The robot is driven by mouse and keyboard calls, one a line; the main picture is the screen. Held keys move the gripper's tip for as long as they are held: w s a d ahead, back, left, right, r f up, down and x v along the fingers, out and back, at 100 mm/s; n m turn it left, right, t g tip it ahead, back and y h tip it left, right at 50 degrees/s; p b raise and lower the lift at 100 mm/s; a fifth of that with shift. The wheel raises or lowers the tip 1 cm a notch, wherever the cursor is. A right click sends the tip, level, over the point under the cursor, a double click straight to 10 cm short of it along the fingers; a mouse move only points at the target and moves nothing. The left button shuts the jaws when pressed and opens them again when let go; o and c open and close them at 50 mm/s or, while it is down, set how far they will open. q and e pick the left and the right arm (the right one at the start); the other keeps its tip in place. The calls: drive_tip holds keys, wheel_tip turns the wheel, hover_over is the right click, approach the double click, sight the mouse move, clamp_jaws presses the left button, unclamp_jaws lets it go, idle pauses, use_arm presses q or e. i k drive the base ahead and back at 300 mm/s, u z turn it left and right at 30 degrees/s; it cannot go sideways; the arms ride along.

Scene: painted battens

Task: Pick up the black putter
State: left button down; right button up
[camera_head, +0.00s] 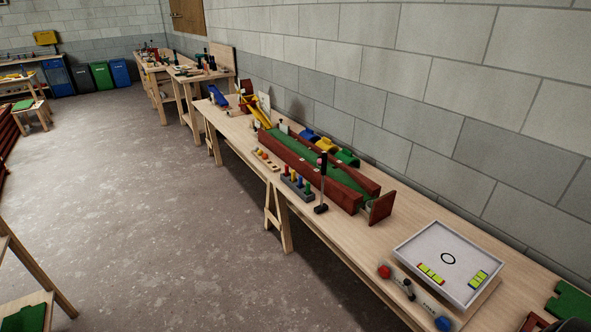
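The black putter (323,182) stands upright at the front edge of the long wooden table (373,270), beside the near end of a green lane with dark red sides (312,172). Its dark head (321,209) is low, close to the tabletop, and its shaft rises in front of the lane.
A grey block with coloured pegs (297,186) stands just left of the putter. A white tray (447,262) and a grey strip with red and blue knobs (413,297) lie to the right. The floor (180,225) in front is clear. A block wall stands behind.

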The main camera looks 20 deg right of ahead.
sight(323, 208)
drive_tip(key=i, duration=2.35)
drive_tip(key=z, duration=1.65)
